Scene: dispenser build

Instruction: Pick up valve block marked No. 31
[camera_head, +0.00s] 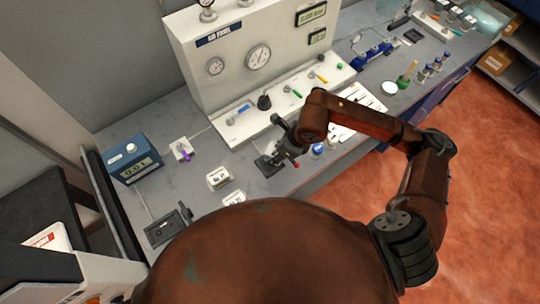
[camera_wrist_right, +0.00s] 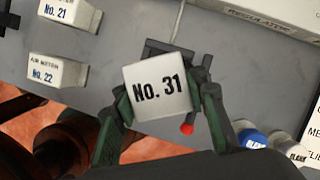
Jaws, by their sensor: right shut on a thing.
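The white valve block (camera_wrist_right: 157,88) marked No. 31 fills the middle of the right wrist view, its label facing the camera. My right gripper (camera_wrist_right: 162,95) is shut on it, with a dark green finger against each side. In the head view the right gripper (camera_head: 279,143) is over the bench in front of the panel, and I cannot make out the block there. A black fixture (camera_head: 267,166) with a red knob is below the gripper. It also shows behind the block in the wrist view; whether block and fixture touch is unclear. My left gripper is not in view.
Two white blocks, No. 21 (camera_wrist_right: 70,12) and No. 22 (camera_wrist_right: 57,71), lie on the bench to the left. The white gauge panel (camera_head: 235,60) stands behind. A blue box (camera_head: 134,157) is at left.

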